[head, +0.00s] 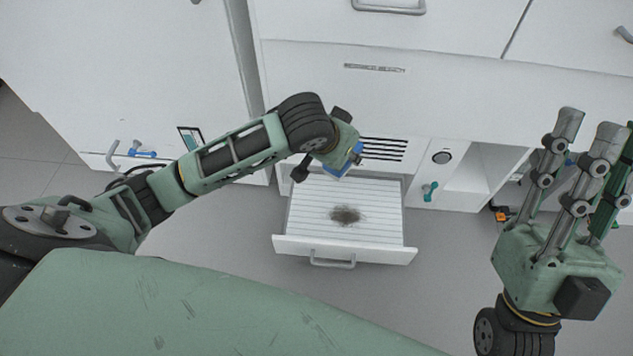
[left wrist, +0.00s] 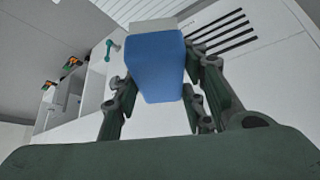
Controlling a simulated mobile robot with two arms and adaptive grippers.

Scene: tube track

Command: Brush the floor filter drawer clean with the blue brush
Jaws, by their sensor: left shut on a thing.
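The floor filter drawer (head: 300,215) is pulled open at the base of the white cabinets, with a ribbed white bed. A dark brown patch of dirt (head: 345,215) lies near its middle. My left gripper (head: 342,165) is above the back of the drawer, mostly hidden behind its own wrist in the head view. It is shut on the blue brush (left wrist: 155,65), whose blue body and pale edge show between the fingers in the left wrist view. I cannot tell whether the brush touches the drawer. My right gripper (head: 590,165) is raised at the right, fingers apart and empty.
A slotted vent (head: 384,149) is behind the drawer. To its right are a round black dial (head: 442,157), a teal valve handle (head: 430,190) and an open cubby (head: 480,170). Grey floor (head: 440,245) is free in front of and right of the drawer.

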